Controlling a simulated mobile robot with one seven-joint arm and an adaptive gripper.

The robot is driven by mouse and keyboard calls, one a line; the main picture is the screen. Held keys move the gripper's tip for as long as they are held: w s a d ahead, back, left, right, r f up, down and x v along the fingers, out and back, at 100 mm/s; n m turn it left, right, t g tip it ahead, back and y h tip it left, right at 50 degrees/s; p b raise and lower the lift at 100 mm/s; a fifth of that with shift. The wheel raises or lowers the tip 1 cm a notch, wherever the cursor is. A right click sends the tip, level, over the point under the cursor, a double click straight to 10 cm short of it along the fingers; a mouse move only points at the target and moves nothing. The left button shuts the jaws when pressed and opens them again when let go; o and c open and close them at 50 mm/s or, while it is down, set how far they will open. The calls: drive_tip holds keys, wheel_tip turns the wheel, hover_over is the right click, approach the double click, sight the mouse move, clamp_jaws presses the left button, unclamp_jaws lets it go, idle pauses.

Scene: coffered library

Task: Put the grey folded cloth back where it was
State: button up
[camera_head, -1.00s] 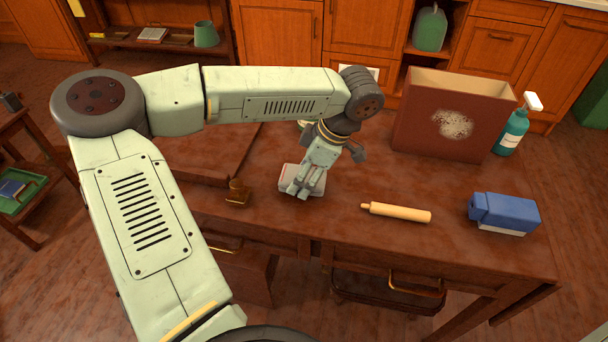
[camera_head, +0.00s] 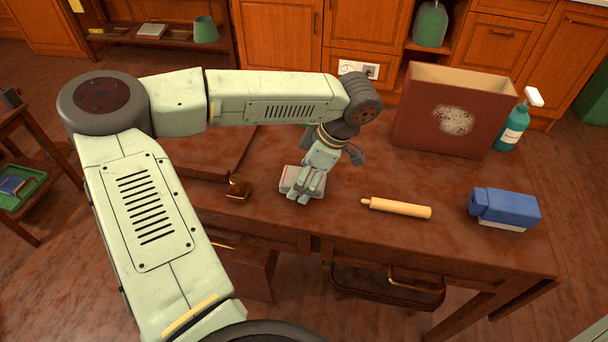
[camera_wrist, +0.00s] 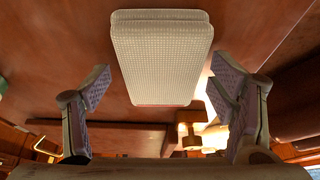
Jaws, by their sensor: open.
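The grey folded cloth (camera_head: 289,181) lies on the wooden table, partly hidden behind my gripper in the head view. In the wrist view the cloth (camera_wrist: 162,58) is a pale, waffle-textured rectangle with layered edges. My gripper (camera_head: 306,196) is over the cloth, pointing down toward the table. In the wrist view its two fingers (camera_wrist: 163,82) are spread wide, one on each side of the cloth's near part, with nothing between them held. I cannot tell the exact height of the fingertips above the cloth.
A small brown wooden object (camera_head: 238,188) stands left of the cloth. A rolling pin (camera_head: 400,208) and a blue carton-like object (camera_head: 505,209) lie to the right. A large brown box (camera_head: 447,112) and a teal spray bottle (camera_head: 512,130) stand at the back right. The front middle table is clear.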

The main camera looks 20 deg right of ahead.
drive_tip(key=shift+r+p, duration=0.25)
drive_tip(key=shift+p, duration=0.4)
drive_tip(key=shift+d+r+b, duration=0.2)
drive_tip(key=shift+r+b, duration=0.05)
drive_tip(key=shift+b, duration=0.2)
drive_tip(key=b+v, duration=0.2)
drive_tip(key=v, duration=0.8)
drive_tip(key=shift+w+a, duration=0.2)
drive_tip(key=shift+a, duration=0.15)
drive_tip(key=shift+r, duration=0.1)
